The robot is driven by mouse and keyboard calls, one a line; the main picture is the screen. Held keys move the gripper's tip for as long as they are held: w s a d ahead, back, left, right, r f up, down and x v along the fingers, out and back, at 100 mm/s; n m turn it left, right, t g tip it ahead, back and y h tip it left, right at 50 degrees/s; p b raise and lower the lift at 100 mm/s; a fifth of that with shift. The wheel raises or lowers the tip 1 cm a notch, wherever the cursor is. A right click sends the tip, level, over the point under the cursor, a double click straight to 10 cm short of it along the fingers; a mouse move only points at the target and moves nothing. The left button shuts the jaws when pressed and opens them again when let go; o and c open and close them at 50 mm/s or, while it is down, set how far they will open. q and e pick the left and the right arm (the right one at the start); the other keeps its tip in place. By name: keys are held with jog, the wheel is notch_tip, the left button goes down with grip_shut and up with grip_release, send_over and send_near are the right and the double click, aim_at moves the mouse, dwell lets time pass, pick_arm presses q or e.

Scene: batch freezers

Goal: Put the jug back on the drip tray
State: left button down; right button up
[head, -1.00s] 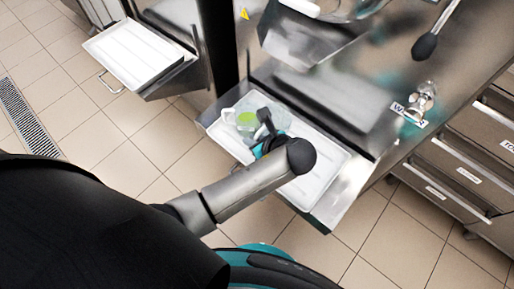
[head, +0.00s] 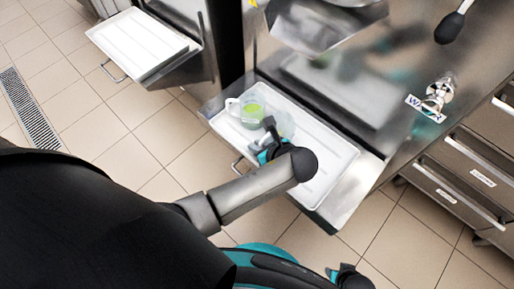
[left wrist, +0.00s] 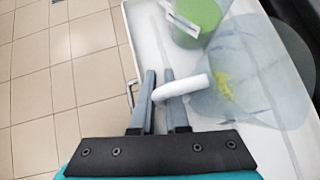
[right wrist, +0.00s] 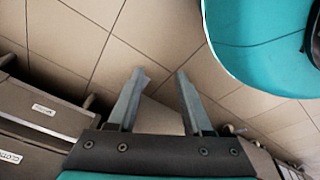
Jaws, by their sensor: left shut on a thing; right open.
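A clear jug (head: 284,122) with a white handle (left wrist: 188,88) is over the white drip tray (head: 335,163). In the left wrist view the jug's body (left wrist: 245,85) shows a yellow mark and lies right of the fingers. My left gripper (head: 268,132) is shut on the handle; its fingers (left wrist: 160,76) show close up. I cannot tell whether the jug's base touches the tray. My right gripper (right wrist: 158,75) is open and empty above the floor, and part of it shows at the bottom of the head view.
A clear container with green contents (head: 253,112) stands at the tray's left end, close to the jug. The steel machine (head: 345,85) rises behind the tray. Another white tray (head: 140,45) is at the upper left. Drawers (head: 465,175) stand at the right. The tray's right half is clear.

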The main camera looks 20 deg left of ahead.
pick_arm(q)
jog(key=shift+f, duration=0.45)
pick_arm(e)
jog(key=shift+w+a+r, duration=0.35)
jog(key=shift+r, duration=0.05)
pick_arm(q)
jog(key=shift+f, duration=0.1)
jog(key=c, duration=1.2)
grip_release()
